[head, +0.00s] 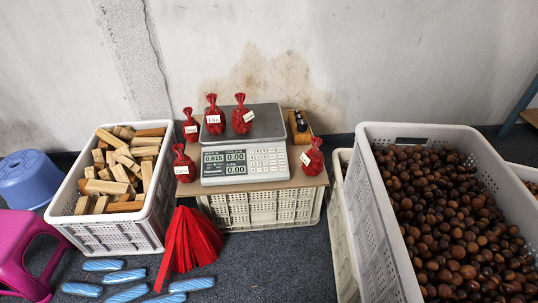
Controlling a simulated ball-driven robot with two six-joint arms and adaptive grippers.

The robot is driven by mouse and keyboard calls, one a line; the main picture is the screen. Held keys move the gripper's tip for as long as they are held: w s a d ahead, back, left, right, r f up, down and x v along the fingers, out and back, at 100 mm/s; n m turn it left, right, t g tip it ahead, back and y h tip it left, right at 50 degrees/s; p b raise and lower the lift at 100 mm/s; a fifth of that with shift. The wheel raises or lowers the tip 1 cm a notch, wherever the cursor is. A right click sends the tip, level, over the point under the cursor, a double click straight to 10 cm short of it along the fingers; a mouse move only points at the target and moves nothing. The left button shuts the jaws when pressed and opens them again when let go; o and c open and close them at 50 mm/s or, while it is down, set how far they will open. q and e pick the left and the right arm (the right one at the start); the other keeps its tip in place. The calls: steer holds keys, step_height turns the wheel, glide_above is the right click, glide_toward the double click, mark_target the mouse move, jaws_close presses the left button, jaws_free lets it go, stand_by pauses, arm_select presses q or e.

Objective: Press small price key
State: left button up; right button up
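A white and grey price scale (213,175) stands on a board laid over a white crate in the middle of the head view. Its lit display (224,162) appears to read 0.615 at upper left, with the other fields looking like zeros. The key panel (267,160) is to the right of the display and nothing covers it. The individual keys are too small to tell apart. Two tied red bags with white tags, one left (214,116) and one right (242,115), appear to be on the weighing pan (267,124). Neither of my grippers is in view.
More red bags stand beside the scale, at left (184,163) and right (313,157). A dark stamp-like object (300,122) is behind right. A wood crate (102,233) is left, a chestnut crate (384,262) right. Red empty bags (187,243) hang in front.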

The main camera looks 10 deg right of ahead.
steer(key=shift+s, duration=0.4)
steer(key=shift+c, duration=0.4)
